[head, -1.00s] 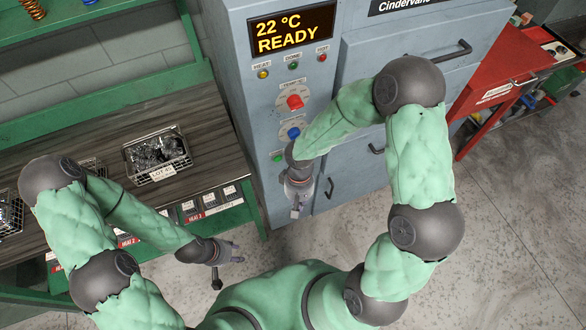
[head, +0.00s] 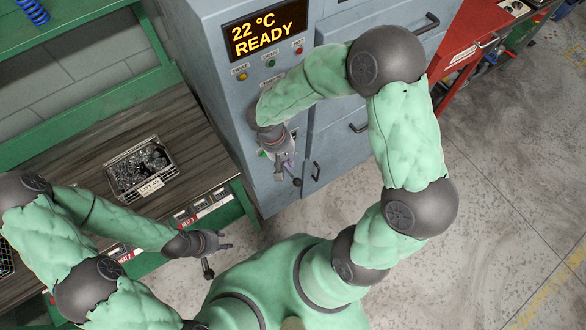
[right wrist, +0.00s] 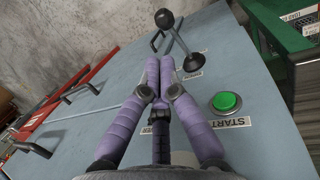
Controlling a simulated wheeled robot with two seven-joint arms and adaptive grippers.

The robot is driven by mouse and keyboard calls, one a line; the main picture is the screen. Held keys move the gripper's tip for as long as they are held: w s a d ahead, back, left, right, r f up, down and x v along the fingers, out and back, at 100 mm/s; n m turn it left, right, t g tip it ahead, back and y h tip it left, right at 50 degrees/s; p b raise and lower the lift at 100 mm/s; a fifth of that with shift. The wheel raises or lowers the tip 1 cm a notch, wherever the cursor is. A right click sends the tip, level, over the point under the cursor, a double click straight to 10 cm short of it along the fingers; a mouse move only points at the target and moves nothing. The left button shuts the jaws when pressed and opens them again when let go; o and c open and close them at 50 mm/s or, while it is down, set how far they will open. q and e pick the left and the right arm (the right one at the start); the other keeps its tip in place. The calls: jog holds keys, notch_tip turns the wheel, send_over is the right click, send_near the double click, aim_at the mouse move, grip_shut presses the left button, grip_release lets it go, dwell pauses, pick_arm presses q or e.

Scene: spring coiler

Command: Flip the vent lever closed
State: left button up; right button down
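The vent lever, a rod with a black ball knob (right wrist: 164,19), shows in the right wrist view on the grey-blue cabinet front, just beyond my fingertips. A round black piece (right wrist: 193,62) lies beside the fingertips on the right. My right gripper (right wrist: 160,61) has its two purple fingers together, with nothing visible between them. Whether it touches the lever I cannot tell. In the head view my right gripper (head: 287,172) is at the cabinet's lower front, near a small dark knob (head: 297,182). My left gripper (head: 228,240) is empty near the bench's front edge, its fingers seemingly apart.
A green START button (right wrist: 226,102) is close to my right fingers. The cabinet display (head: 267,30) reads 22 °C READY. A door handle (head: 315,171) is right of my right gripper. A wire basket (head: 140,168) stands on the bench. A red cart (head: 462,50) is at the right.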

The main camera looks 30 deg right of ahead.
aim_at(299, 181)
jog(key=b+x, duration=0.2)
jog(key=x, duration=0.7)
jog(key=shift+f, duration=0.25)
jog(key=shift+s+f+b, duration=0.3)
jog(key=shift+f+b, duration=0.2)
jog(key=shift+b, duration=0.15)
jog(key=shift+s+f+b, duration=0.25)
jog(key=shift+f+b, duration=0.2)
jog(key=shift+b, duration=0.15)
jog(key=s+a+b+x, duration=0.1)
jog(key=b+x, duration=0.7)
jog(key=b, duration=0.2)
jog(key=shift+a+f, duration=0.15)
jog(key=shift+f, duration=0.2)
jog(key=shift+r, duration=0.15)
